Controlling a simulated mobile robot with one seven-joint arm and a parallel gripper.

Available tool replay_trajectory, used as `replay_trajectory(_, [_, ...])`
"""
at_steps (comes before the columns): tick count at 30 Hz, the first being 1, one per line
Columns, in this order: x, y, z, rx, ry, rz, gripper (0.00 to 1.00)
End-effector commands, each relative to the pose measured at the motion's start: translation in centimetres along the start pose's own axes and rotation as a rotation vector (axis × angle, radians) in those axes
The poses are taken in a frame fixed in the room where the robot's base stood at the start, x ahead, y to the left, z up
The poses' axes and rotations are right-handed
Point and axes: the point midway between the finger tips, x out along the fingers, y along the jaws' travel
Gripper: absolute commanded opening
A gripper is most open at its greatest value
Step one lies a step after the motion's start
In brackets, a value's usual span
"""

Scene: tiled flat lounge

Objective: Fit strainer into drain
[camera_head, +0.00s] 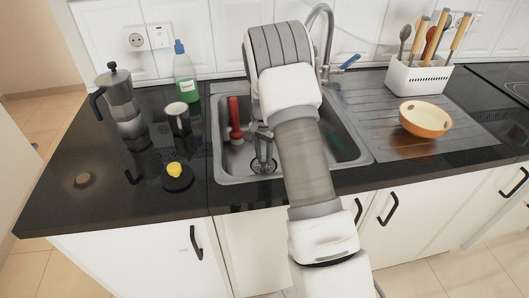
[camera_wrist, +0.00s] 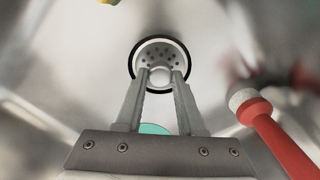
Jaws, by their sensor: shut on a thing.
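The strainer (camera_wrist: 155,53) is a round grey metal disc with small holes and a pale round knob in the middle. My gripper (camera_wrist: 161,77) is shut on this knob, one finger on each side. A black ring surrounds the disc; I cannot tell whether it belongs to the strainer or the drain. In the head view my gripper (camera_head: 264,155) points down low inside the steel sink (camera_head: 344,140), at the drain area (camera_head: 263,168). The drain opening is hidden, and I cannot tell whether the strainer is seated.
A red-handled tool (camera_head: 235,118) is in the sink, left of my gripper; it shows at right in the wrist view (camera_wrist: 283,137). A moka pot (camera_head: 121,98), mug (camera_head: 178,119) and soap bottle (camera_head: 184,75) stand left. An orange bowl (camera_head: 425,119) sits on the drainboard.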

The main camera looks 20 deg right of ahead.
Motion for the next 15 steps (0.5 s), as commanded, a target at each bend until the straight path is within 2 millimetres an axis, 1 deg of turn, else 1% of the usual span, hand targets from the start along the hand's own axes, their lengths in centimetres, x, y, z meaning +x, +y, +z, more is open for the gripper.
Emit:
replay_trajectory(2, [0.02, 0.04, 0.00, 0.000, 0.000, 0.001, 0.00])
replay_trajectory(3, [0.04, 0.05, 0.00, 0.000, 0.000, 0.001, 0.45])
replay_trajectory(7, [0.03, 0.05, 0.00, 0.000, 0.000, 0.001, 0.68])
replay_trajectory(15, [0.04, 0.05, -0.01, 0.000, 0.000, 0.001, 0.68])
